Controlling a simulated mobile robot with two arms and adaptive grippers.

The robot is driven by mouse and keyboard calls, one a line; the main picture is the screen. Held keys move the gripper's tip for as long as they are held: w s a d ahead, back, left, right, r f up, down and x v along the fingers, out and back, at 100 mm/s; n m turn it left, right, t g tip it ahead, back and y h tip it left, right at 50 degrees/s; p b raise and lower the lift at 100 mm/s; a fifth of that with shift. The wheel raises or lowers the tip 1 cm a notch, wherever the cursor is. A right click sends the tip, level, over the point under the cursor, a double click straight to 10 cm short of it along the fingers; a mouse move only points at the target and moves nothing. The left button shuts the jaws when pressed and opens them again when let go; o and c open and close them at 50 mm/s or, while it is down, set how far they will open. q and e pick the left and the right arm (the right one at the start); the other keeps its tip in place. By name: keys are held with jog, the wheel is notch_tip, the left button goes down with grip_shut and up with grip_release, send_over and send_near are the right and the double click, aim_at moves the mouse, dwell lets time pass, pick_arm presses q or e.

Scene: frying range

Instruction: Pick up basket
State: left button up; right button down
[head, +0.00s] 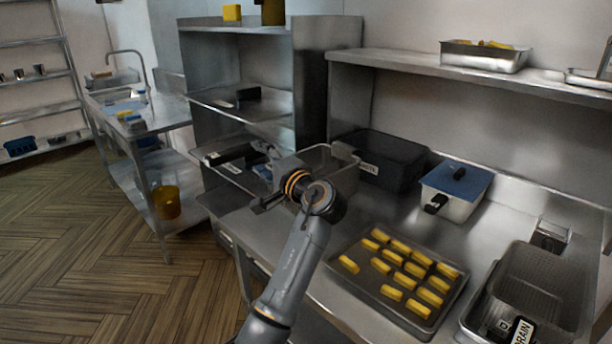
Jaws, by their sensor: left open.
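A perforated metal basket (545,285) sits at the lower right of the counter, with a black tag reading "DRAIN" at its front. A second container (448,204) with a blue top and a black handle stands on the counter at centre right. I cannot tell which one the task means. My left gripper (262,178) is open and empty, far to the left of both, in front of a steel pan (338,160) that it partly hides. My right gripper is out of view.
A tray (345,272) with several yellow sticks lies on the counter between my left arm and the perforated basket. A dark bin (385,160) stands against the back. A wall shelf (400,68) overhangs the counter and holds a metal pan (484,57).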

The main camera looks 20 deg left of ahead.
aim_at(251, 151)
pick_arm(q)
jog(key=shift+x, duration=1.15)
jog(key=shift+w+a+p, duration=0.4)
jog(key=shift+a, duration=0.15)
jog(key=p+x, duration=0.1)
jog(key=x, duration=0.2)
jog(key=shift+w+a+f, duration=0.1)
jog(key=shift+w+f, duration=0.05)
jog(key=shift+w, duration=0.15)
jog(key=shift+w+a+f, duration=0.1)
jog(key=shift+w+a, duration=0.05)
jog(key=shift+a, duration=0.15)
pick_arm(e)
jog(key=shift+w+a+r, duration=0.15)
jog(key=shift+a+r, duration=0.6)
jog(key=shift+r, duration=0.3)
pick_arm(q)
jog(key=shift+d, duration=0.1)
jog(key=shift+c, duration=0.4)
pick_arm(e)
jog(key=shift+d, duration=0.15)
pick_arm(q)
grip_shut()
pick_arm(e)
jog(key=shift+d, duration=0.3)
